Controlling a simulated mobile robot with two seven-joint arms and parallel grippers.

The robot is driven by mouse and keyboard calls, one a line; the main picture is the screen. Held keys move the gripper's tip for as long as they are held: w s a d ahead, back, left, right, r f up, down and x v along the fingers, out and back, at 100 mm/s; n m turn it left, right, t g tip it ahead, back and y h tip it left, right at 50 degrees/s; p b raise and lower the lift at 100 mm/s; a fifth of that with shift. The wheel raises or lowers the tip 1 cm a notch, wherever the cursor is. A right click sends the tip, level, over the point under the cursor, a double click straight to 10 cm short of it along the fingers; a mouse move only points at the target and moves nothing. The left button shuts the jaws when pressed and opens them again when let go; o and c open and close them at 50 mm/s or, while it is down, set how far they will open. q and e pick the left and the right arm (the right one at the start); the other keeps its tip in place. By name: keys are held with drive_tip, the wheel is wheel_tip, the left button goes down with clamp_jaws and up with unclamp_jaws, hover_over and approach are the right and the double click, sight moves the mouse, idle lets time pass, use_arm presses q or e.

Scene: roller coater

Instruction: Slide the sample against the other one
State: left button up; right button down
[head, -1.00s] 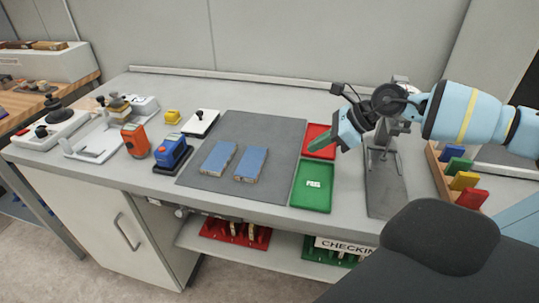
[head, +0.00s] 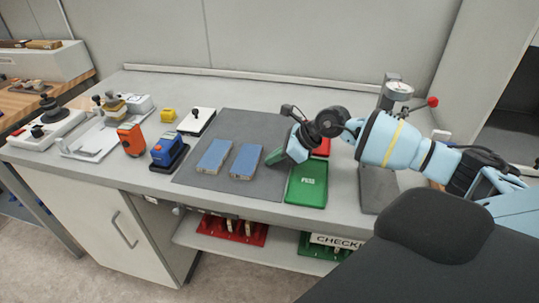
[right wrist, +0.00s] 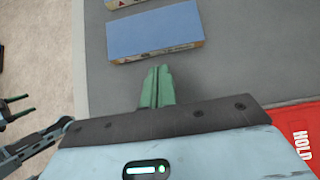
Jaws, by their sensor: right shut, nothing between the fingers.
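Two blue samples with pale printed edges lie flat and side by side on the grey mat (head: 235,190): a left one (head: 214,156) and a right one (head: 246,161). A narrow gap separates them. My right gripper (head: 271,158) is shut and empty, just right of the right sample. In the right wrist view its closed green fingers (right wrist: 157,88) point at the long side of the near sample (right wrist: 155,33), a little apart from it. The other sample (right wrist: 125,3) shows only at the top edge. My left gripper (right wrist: 18,106) shows small at that view's left, fingers apart.
A green PASS tray (head: 306,185) and a red HOLD tray (head: 322,148) lie right of the mat, the red one partly behind my arm. A gauge stand (head: 398,90) stands farther right. A blue device (head: 168,152) and a white-topped block (head: 197,121) stand left of the mat.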

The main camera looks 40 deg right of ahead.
sight(250, 158)
drive_tip(key=shift+w+a, duration=0.5)
drive_tip(key=shift+w, duration=0.05)
use_arm(q)
drive_tip(key=shift+s, duration=0.25)
use_arm(e)
drive_tip(key=shift+w+a, duration=0.1)
drive_tip(key=shift+a, duration=0.1)
drive_tip(key=shift+w+a+f, duration=0.15)
drive_tip(key=shift+w+a, duration=0.8)
drive_tip(key=shift+w, duration=0.15)
drive_tip(key=shift+w+a, duration=0.2)
drive_tip(key=shift+w, duration=0.1)
use_arm(q)
drive_tip(key=shift+a+f, duration=0.1)
drive_tip(key=shift+f, duration=0.05)
use_arm(e)
drive_tip(key=shift+d, duration=0.1)
